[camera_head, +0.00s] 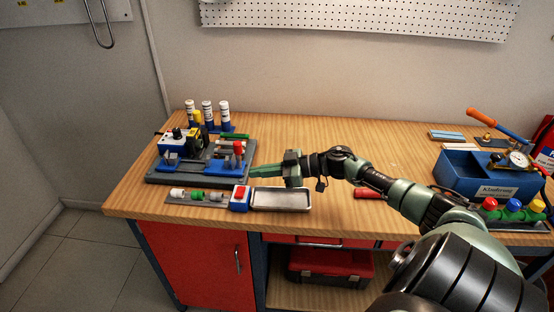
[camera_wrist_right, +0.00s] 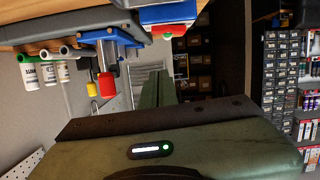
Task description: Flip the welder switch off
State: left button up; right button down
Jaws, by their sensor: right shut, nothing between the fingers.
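The welder (camera_head: 160,179) appears to be the machine on a dark grey base at the left of the bench. It carries a blue-and-white unit (camera_head: 174,142), a yellow-and-black part and a red-topped handle (camera_head: 238,148). A small blue box with a red face (camera_head: 240,197) sits at its front right corner; I cannot tell which part is the switch. The box shows at the top of the right wrist view (camera_wrist_right: 168,14), with a green spot. My right gripper (camera_head: 252,171) is shut and empty, pointing left beside the base's right side; its fingers (camera_wrist_right: 158,84) are together. My left gripper is out of view.
A shallow metal tray (camera_head: 281,208) lies right of the blue box. A strip of small fittings (camera_head: 196,195) lies left of it. White bottles (camera_head: 207,110) stand behind the welder. A blue toolbox (camera_head: 460,172) is at the right. The bench's back middle is clear.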

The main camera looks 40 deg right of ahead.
jog(key=shift+b+v, duration=0.3)
jog(key=shift+v, duration=2.7)
jog(key=shift+w+d, duration=0.1)
jog(key=shift+d, duration=0.05)
